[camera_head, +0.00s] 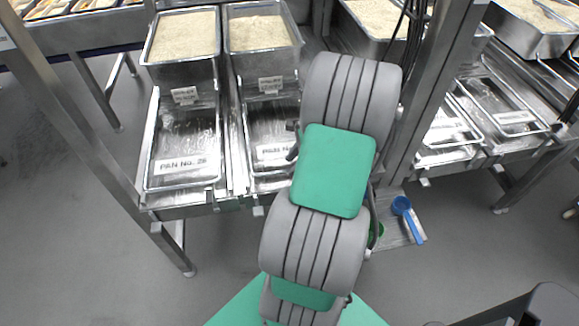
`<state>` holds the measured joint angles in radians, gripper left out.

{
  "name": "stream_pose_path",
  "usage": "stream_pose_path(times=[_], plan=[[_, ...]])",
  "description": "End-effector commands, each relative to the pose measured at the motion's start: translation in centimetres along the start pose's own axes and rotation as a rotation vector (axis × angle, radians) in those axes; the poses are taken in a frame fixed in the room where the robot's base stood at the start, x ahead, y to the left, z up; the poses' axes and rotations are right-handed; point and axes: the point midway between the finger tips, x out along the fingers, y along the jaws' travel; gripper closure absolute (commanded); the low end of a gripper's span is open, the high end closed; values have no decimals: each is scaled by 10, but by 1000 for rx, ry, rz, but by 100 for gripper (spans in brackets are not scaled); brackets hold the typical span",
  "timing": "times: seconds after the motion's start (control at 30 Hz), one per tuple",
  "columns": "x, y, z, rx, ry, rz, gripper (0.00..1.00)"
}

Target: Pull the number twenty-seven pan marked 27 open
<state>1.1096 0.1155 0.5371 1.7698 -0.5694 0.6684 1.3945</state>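Two lower pans sit side by side under the rice-filled pans. The left lower pan (156,160) is an empty metal tray with a label that seems to read PAN No. 28. The pan right of it (257,178) has a label partly hidden by my arm, so I cannot read its number or confirm it as 27. My arm rises from the bottom of the picture across that pan's right side. My gripper is hidden behind the arm links; only a small dark part shows beside the second pan's right edge, and I cannot tell what it is.
Two rice pans (183,75) (265,65) stand above, with small labels. More pans (497,110) sit on the rack at right, past a metal upright (436,90). A blue scoop (402,206) lies on a low metal plate. The grey floor at left is clear.

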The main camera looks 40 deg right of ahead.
Motion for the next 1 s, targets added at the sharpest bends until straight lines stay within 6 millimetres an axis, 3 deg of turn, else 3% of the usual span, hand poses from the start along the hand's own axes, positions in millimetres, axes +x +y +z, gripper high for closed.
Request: stream_pose_path(times=[0.2, 0.43, 0.87, 1.0], plan=[[26, 0, 0, -1, 1, 1, 64], [27, 0, 0, -2, 2, 0, 64], [27, 0, 0, -3, 2, 0, 98], [27, 0, 0, -3, 2, 0, 100]])
